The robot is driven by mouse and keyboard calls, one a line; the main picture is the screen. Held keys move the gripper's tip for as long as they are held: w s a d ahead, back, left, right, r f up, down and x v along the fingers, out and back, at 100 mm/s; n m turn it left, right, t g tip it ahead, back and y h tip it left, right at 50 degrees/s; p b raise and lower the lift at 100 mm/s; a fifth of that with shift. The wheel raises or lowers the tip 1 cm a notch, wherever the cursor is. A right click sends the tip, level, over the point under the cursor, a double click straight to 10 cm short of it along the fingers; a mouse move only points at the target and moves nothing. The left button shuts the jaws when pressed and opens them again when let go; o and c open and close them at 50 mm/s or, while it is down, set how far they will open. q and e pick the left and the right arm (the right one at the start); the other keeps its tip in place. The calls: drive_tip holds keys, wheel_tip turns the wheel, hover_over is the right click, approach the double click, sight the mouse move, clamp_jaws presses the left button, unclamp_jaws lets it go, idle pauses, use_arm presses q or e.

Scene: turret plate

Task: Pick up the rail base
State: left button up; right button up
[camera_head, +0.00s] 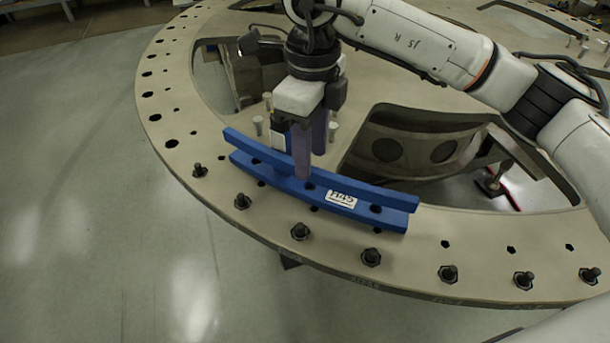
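The blue rail base (280,178) lies on the beige ring plate (180,130), along its near-left curve. It has two long parallel bars with a groove between them and a white label on the near bar. My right gripper (311,165) points down at the middle of the rail base. Its near purple finger overlaps the far bar in the picture, and the other finger is just behind. Whether the fingers press on the bar cannot be made out. My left gripper is not in view.
Several dark bolts (300,231) stand up along the ring's near edge. Pale pegs (257,125) stand behind the rail base. The ring has a large opening with a curved, holed metal part (415,150) inside. Open floor (90,200) lies to the left.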

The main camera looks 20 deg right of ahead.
sight(313, 167)
drive_tip(key=shift+w+f+p, duration=0.2)
drive_tip(key=shift+f+p, duration=0.1)
drive_tip(key=shift+f, duration=1.05)
drive_tip(key=shift+w+f+p, duration=0.15)
drive_tip(key=shift+f+p, duration=0.1)
drive_tip(key=shift+f, duration=1.05)
clamp_jaws()
drive_tip(key=shift+w+r, duration=0.15)
drive_tip(key=shift+r, duration=0.1)
